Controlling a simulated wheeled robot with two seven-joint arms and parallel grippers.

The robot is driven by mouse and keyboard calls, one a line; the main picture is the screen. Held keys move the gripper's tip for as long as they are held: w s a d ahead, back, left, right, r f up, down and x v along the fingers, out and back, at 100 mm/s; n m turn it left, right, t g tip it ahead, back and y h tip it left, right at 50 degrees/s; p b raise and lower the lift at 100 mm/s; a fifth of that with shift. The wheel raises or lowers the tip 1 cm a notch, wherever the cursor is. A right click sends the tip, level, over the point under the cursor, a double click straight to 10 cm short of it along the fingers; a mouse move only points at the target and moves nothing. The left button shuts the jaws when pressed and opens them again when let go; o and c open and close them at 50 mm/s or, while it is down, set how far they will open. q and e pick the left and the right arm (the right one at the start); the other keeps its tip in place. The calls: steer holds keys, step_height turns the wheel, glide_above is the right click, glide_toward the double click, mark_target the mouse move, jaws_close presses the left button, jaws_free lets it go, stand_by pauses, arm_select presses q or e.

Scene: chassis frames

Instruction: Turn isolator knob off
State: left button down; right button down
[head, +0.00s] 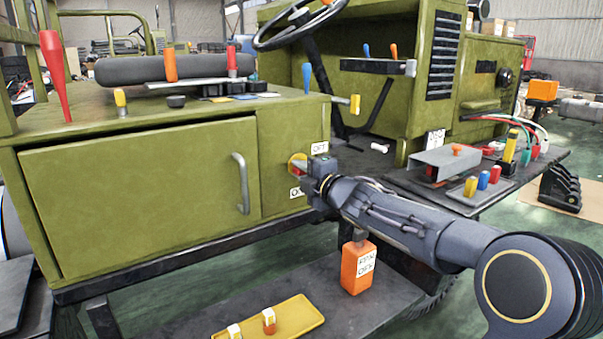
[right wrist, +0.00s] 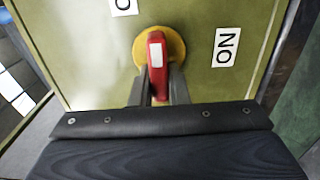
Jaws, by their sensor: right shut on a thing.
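The isolator knob, a red handle with a white mark on a round yellow base (head: 294,162), sits on the green cabinet's front beside the door. In the right wrist view the red handle (right wrist: 156,55) stands upright in the picture, over its yellow base (right wrist: 174,46). My right gripper (head: 305,168) is shut on the handle, one finger on each side; its fingers (right wrist: 159,85) show there too. An OFF label (head: 319,147) is above the knob. My left gripper is not in view.
A cabinet door with a grey handle (head: 241,183) is left of the knob. An orange labelled box (head: 358,268) and a yellow tray (head: 290,313) are on the lower shelf. A side shelf at right holds a grey cover (head: 445,160) and several coloured plugs.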

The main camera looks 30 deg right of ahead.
steer(key=shift+f, duration=0.1)
steer(key=c, duration=1.4)
jaws_free()
steer(key=s+p, duration=0.1)
steer(key=s, duration=0.6)
steer(key=shift+s+d, duration=0.3)
steer(key=shift+s, duration=0.1)
